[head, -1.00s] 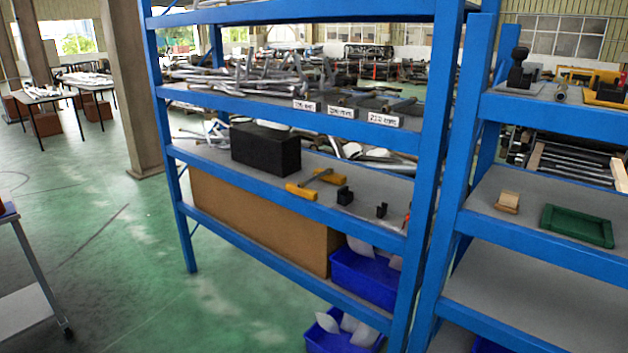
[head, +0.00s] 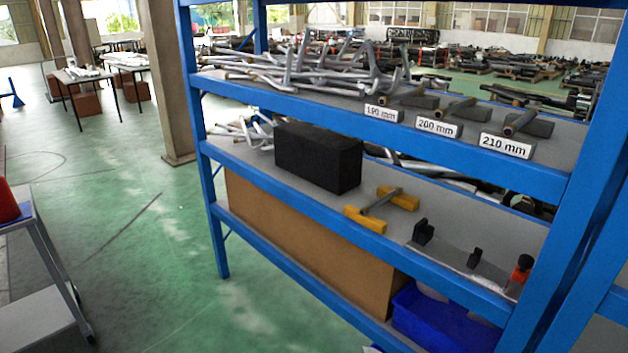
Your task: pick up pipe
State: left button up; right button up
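Short pipes lie on dark blocks on the upper shelf, behind white labels reading 190 mm or similar, 200 mm and 210 mm. One pipe (head: 407,92) is behind the leftmost label (head: 383,113), one pipe (head: 455,108) behind the 200 mm label (head: 438,127), and one pipe (head: 521,121) behind the 210 mm label (head: 506,146). A pile of bent grey pipes (head: 300,70) lies further left on that shelf. Neither of my grippers is in view.
The blue shelf rack (head: 400,125) fills the middle and right. Its middle shelf holds a black box (head: 318,157), a yellow-handled tool (head: 380,203) and small black blocks. A grey cart (head: 45,260) stands left; green floor between is clear.

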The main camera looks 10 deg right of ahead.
aim_at(366, 211)
jog(key=i+j+u, duration=0.1)
jog(key=i+u, duration=0.3)
jog(key=i, duration=0.2)
jog(key=i+l+u, duration=0.1)
jog(key=i+u, duration=0.3)
jog(key=i, duration=0.15)
jog(key=i+j+z, duration=0.2)
jog(key=i+z, duration=0.15)
jog(key=i, duration=0.3)
jog(key=i+j+z, duration=0.1)
jog(key=i+z, duration=0.15)
jog(key=z, duration=0.25)
jog(key=i+j+z, duration=0.15)
jog(key=z, duration=0.3)
jog(key=i+j+z, duration=0.25)
jog(key=z, duration=0.25)
jog(key=i+j+z, duration=0.15)
jog(key=j+z, duration=0.2)
jog(key=i+j+z, duration=0.15)
jog(key=z, duration=0.25)
jog(key=i+j+z, duration=0.1)
jog(key=j+z, duration=0.25)
jog(key=j, duration=0.1)
